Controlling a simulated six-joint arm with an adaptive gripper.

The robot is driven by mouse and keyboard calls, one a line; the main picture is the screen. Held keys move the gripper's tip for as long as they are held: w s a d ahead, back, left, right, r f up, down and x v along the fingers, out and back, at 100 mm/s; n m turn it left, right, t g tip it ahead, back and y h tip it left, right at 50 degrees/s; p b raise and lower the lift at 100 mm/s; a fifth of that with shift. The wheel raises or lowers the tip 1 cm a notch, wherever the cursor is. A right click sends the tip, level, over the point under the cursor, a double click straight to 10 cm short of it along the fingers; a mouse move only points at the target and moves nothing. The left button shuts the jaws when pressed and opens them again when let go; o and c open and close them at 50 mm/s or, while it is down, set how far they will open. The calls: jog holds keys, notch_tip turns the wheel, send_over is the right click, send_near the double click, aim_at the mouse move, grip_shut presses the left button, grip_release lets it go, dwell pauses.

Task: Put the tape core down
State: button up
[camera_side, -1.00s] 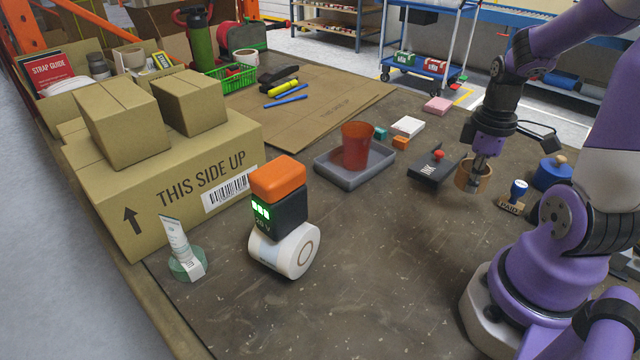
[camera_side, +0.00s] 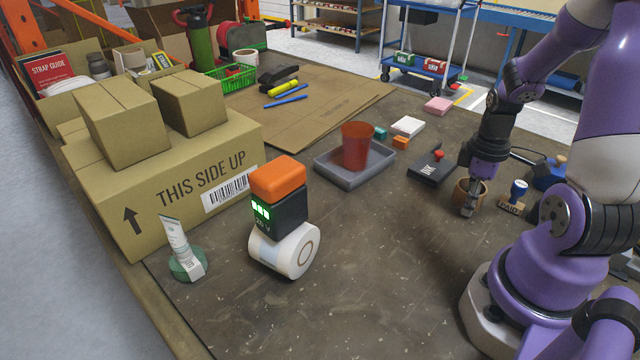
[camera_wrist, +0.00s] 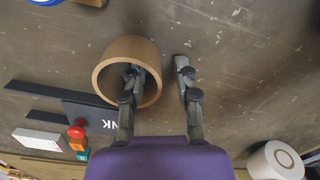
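The tape core (camera_side: 461,193), a brown cardboard ring, rests on the dark table beneath my gripper (camera_side: 471,207). In the wrist view the tape core (camera_wrist: 103,77) shows its open end. My gripper (camera_wrist: 158,70) is open there and straddles the ring's wall. One finger is inside the ring. The other is outside to the right, with a clear gap between it and the wall.
A dark ink pad (camera_side: 432,167) with a red knob lies just left of the core. A wooden stamp (camera_side: 512,206) with a blue handle stands to its right. A grey tray (camera_side: 330,170) holds a red cup (camera_side: 357,145).

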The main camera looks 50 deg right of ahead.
notch_tip(320, 180, up, 12)
jog(key=w+a+r+m+t, duration=0.1)
jog(key=w+a+r+t, duration=0.1)
jog(key=a, duration=0.6)
jog(key=w+a+r+m+t, duration=0.2)
jog(key=w+a+t, duration=0.1)
jog(key=a, duration=0.6)
jog(key=shift+w+a+r+m+t, duration=0.2)
jog(key=shift+w+r+m+t, duration=0.1)
jog(key=shift+w+r, duration=0.05)
dwell(0.4)
